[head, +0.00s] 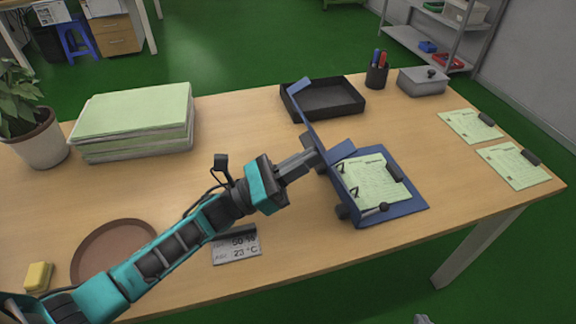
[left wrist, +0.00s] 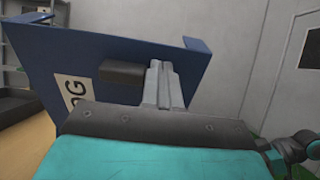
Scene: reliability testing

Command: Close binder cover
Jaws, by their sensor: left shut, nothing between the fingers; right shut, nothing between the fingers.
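A blue binder (head: 400,208) lies open near the table's right front, with a printed green sheet (head: 372,181) and a pen on its inside. Its blue cover (head: 303,103) stands raised on edge along the left side, roughly upright. My left gripper (head: 313,156) is shut and empty, its fingertips at the cover's left, outer face. In the left wrist view the fingertips (left wrist: 164,68) overlap the cover (left wrist: 100,58), beside a dark block and a white label; I cannot tell if they touch. A grey tip at the bottom edge of the head view looks like my right gripper (head: 422,319), shut and mostly cut off.
A black tray (head: 350,103) stands behind the binder, with a pen cup (head: 377,76) and grey box (head: 421,82) further right. Two clipboards (head: 473,126) lie at right.

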